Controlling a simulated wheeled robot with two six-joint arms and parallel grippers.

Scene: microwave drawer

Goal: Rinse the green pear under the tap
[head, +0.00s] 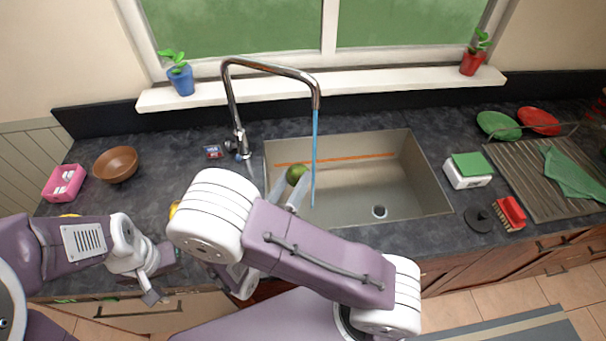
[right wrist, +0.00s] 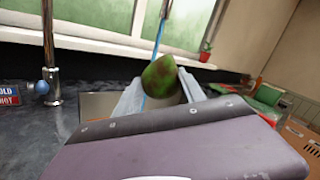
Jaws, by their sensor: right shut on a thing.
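The green pear (head: 297,174) is held over the left part of the sink (head: 432,203). My right gripper (head: 290,187) is shut on it; the pear, green with brownish patches, also shows between the fingers in the right wrist view (right wrist: 160,77). The tap (head: 273,67) arches over the sink, and a blue stream of water (head: 315,150) falls from its spout. In the head view the stream is just right of the pear; in the right wrist view it passes behind the pear. My left gripper (head: 152,296) is low by the counter front; its fingers are too small to judge.
A brown bowl (head: 116,164) and a pink box (head: 64,183) stand on the left counter. Right of the sink are a sponge on a white box (head: 467,172), a red brush (head: 511,213) and a draining board (head: 535,172). A yellow thing is partly hidden behind my right arm.

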